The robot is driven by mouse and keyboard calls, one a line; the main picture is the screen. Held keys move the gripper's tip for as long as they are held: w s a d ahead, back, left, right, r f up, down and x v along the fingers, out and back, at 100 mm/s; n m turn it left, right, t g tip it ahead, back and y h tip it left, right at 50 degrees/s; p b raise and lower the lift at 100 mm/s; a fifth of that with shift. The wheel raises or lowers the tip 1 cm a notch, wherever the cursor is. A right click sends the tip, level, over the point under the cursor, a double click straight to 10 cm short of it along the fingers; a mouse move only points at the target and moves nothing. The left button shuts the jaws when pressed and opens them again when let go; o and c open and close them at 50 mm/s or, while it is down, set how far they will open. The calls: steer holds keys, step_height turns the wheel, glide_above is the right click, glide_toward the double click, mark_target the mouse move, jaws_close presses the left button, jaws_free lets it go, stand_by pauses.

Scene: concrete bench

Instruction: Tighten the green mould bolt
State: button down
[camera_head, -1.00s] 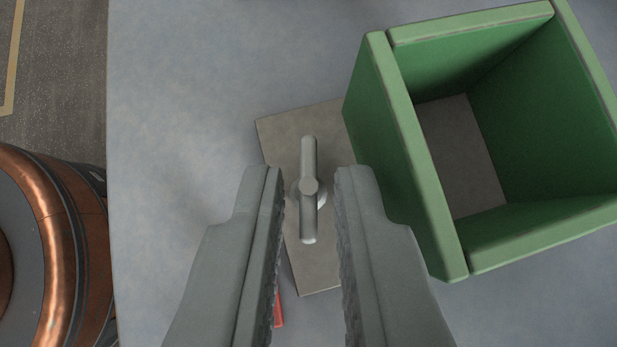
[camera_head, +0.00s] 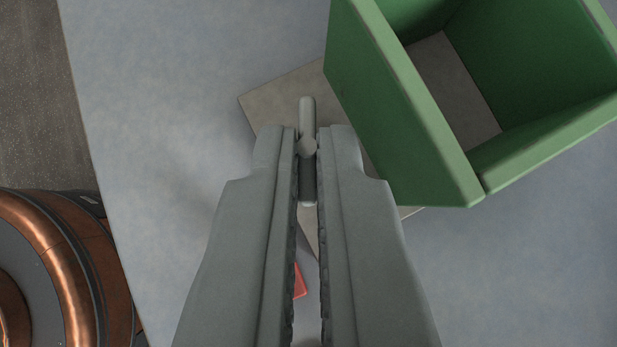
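The green mould (camera_head: 400,100) is an open-topped box with thick walls at the upper right, standing on a grey base plate (camera_head: 268,98). A grey bolt with a T-bar handle (camera_head: 307,110) sits on the plate, left of the mould. My gripper (camera_head: 308,140) is closed on the bolt's bar, one finger on each side. The bar's far end sticks out beyond the fingertips. The fingers hide part of the plate and the bolt's lower part.
A small red object (camera_head: 299,281) lies on the bench (camera_head: 180,120), partly hidden behind my fingers. The bench's left edge slants down the left side, with dark floor (camera_head: 30,90) beyond it. The bench is clear at the lower right.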

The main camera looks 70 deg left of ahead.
steer(key=m+t, duration=0.1)
steer(key=m+t+h, duration=0.1)
steer(key=m, duration=0.1)
steer(key=shift+s+a+m, duration=0.2)
steer(key=shift+s+m, duration=0.1)
steer(key=shift+s, duration=0.05)
steer(key=m+t+h, duration=0.2)
steer(key=m, duration=0.1)
steer(key=shift+s+a+m, duration=0.15)
steer(key=shift+a+m, duration=0.05)
steer(key=shift+m, duration=0.1)
steer(key=shift+s+a+m+t+h, duration=0.15)
steer(key=shift+m+t+h, duration=0.55)
steer(key=shift+m+h, duration=0.7)
steer(key=shift+a+m+h, duration=0.25)
steer(key=shift+m+h, duration=0.65)
steer(key=shift+m, duration=0.5)
steer(key=c, duration=1.9)
jaws_free()
steer(key=shift+r, duration=0.1)
